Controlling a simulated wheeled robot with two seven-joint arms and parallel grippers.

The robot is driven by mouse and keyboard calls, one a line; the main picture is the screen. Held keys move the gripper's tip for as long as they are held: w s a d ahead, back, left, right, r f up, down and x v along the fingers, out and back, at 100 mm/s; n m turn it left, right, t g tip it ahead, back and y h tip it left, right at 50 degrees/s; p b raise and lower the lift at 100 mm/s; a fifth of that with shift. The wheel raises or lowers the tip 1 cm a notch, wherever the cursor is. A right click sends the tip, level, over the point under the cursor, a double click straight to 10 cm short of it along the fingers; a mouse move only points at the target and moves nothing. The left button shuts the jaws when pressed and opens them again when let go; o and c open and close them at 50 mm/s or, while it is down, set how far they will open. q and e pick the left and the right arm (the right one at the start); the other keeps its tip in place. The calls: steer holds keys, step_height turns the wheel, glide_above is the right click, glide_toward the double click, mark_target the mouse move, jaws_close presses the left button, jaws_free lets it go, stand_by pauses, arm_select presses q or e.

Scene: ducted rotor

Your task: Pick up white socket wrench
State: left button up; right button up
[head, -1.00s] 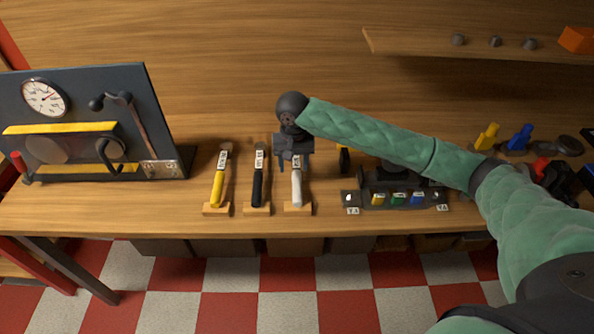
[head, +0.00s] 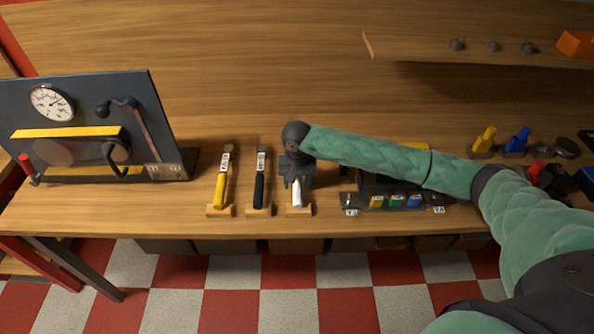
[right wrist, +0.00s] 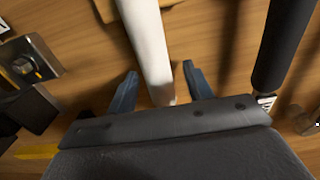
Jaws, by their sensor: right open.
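The white socket wrench (head: 297,193) rests on a small wooden stand at the front of the bench, the rightmost of three similar wrenches. My right gripper (head: 297,180) is above it, hiding its upper part in the head view. In the right wrist view the white handle (right wrist: 148,45) lies between the two blue fingers of my right gripper (right wrist: 158,85), which are open on either side of it. A gap shows between each finger and the wrench. My left gripper is not in view.
A black-handled wrench (head: 259,187) and a yellow-handled wrench (head: 220,189) stand to the left of the white one. A dark tray with coloured labelled blocks (head: 397,201) is to the right. A dark panel with a gauge (head: 52,103) stands at far left.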

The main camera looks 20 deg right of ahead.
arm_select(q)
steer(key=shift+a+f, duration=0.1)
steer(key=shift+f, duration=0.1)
arm_select(e)
steer(key=shift+f, duration=0.3)
jaws_close()
steer(key=shift+r, duration=0.1)
